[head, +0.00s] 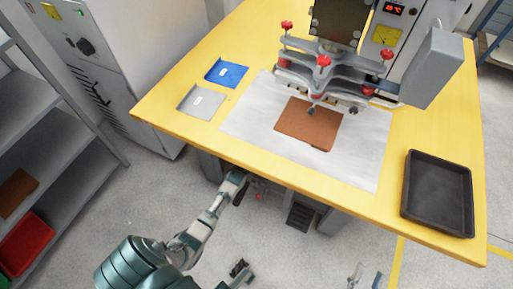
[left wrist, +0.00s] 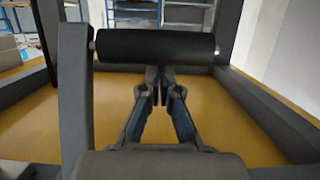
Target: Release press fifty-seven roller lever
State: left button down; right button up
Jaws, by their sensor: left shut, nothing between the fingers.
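The roller lever shows in the left wrist view as a dark cylinder (left wrist: 155,46) on a grey side arm (left wrist: 74,100). My left gripper (left wrist: 160,88) is shut and empty. Its fingertips meet at the roller's lower edge in the picture; the roller covers what lies beyond, and I cannot tell whether they touch. In the head view my left arm reaches to the table's front edge, and its gripper is hidden below the tabletop. My right gripper (head: 366,278) shows at the bottom edge, fingers apart and empty. The press (head: 345,55) stands at the table's back.
The yellow table (head: 165,110) carries a brown sheet (head: 308,122) on a white mat (head: 248,120), a blue plate (head: 227,72), a grey plate (head: 202,101) and a black tray (head: 438,192). Shelves (head: 45,95) stand at left. Floor in front is partly clear.

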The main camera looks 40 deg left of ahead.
jog(key=s+d+f+g+h+p, duration=0.2)
jog(key=s+f+g+p, duration=0.1)
jog(key=f+g, duration=0.4)
jog(key=s+d+f+g+h+p, duration=0.1)
jog(key=s+d+f+g+p, duration=0.2)
jog(key=f+g, duration=0.45)
pick_arm(q)
jog(key=s+g+p, duration=0.1)
jog(key=s+f+g+p, duration=0.1)
jog(key=s+g, duration=0.1)
jog(key=s+d+g+h+p, duration=0.1)
jog(key=shift+s+f+g, duration=0.2)
jog(key=shift+g, duration=0.1)
pick_arm(e)
jog(key=s+d+f+g+h, duration=0.1)
jog(key=s+f+g, duration=0.2)
jog(key=s, duration=0.5)
jog(key=shift+d+g+h, duration=0.3)
jog(key=shift+d+g, duration=0.05)
jog(key=shift+g, duration=0.3)
jog(key=shift+s, duration=0.1)
pick_arm(q)
jog(key=v, duration=0.7)
jog(key=shift+r, duration=0.3)
jog(key=shift+s, duration=0.1)
pick_arm(e)
jog(key=shift+f, duration=0.1)
